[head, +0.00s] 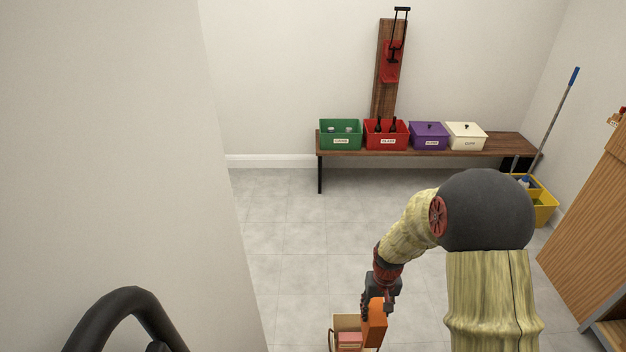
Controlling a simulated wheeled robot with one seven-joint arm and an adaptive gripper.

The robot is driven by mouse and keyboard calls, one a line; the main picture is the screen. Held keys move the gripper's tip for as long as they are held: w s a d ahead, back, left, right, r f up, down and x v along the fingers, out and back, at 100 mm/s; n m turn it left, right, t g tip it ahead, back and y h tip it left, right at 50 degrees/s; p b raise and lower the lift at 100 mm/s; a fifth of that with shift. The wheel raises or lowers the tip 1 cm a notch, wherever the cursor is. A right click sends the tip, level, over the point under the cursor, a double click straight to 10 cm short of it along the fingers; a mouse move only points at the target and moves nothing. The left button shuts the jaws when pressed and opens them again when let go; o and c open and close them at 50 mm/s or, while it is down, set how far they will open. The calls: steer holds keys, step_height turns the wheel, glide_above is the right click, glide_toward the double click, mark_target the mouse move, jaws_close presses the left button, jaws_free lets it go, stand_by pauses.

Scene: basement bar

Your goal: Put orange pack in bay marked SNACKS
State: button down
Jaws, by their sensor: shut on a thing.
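The orange pack (375,329) is an upright orange box low in the head view. My gripper (377,299) points down and is shut on its upper part. The pack is beside and partly in front of a small tan container (340,321), overlapping its right side in the picture. I cannot tell whether the pack touches it. A pinkish-red item (349,339) is inside the container. I cannot make out a bay marked SNACKS.
A wooden bench (333,153) at the back wall bears a green bin (341,142), a red bin (386,142) with bottles, a lidded purple box (430,136) and a lidded cream box (466,136). A yellow mop bucket (545,208) and wooden cabinet (590,225) stand right. Middle floor is clear.

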steer(key=shift+w+r, duration=0.3)
steer(key=shift+r, duration=0.3)
steer(key=shift+w+r, duration=0.25)
steer(key=shift+r, duration=0.35)
steer(key=shift+w+r, duration=0.3)
steer(key=shift+r, duration=0.3)
